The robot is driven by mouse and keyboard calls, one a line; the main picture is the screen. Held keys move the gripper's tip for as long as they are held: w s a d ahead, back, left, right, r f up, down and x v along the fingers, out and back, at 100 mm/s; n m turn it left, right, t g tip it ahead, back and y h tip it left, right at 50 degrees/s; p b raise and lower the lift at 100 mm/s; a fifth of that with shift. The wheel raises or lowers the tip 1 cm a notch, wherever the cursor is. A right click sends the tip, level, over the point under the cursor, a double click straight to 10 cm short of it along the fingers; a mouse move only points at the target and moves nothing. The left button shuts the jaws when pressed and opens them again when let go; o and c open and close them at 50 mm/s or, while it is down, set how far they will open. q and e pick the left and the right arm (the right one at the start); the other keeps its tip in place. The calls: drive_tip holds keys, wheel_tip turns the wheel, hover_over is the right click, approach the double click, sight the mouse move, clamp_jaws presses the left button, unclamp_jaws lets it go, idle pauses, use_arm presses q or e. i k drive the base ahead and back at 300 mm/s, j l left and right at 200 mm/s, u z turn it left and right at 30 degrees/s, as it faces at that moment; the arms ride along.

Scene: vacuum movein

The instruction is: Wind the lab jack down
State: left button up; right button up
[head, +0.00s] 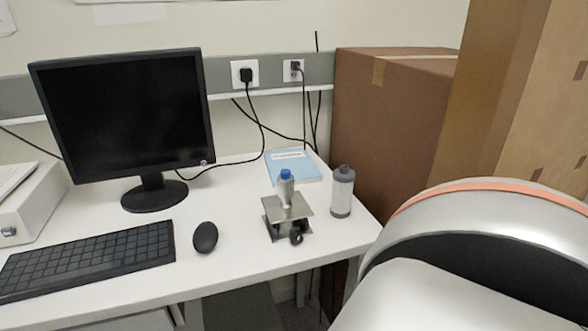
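The lab jack (276,228) stands near the front right part of the white desk. Its square metal top plate (298,209) is raised above its base, and a black knob (296,237) faces the desk's front edge. A small grey bottle with a blue cap (286,187) stands upright on the plate. Neither gripper is in view. A large silver and white part with an orange stripe at the lower right looks like my own body.
On the desk (225,280) are a monitor (125,115), keyboard (90,257), mouse (205,237), light blue book (292,165) and grey bottle (342,192) right of the jack. Large cardboard boxes (385,120) stand at the right. Cables hang from wall sockets behind.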

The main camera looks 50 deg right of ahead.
sight(296, 237)
drive_tip(key=k+l+u, duration=0.25)
drive_tip(key=l, duration=0.15)
drive_tip(key=k+l+u, duration=0.3)
drive_tip(key=k+l, duration=0.65)
drive_tip(key=l+u, duration=0.05)
drive_tip(key=l, duration=0.05)
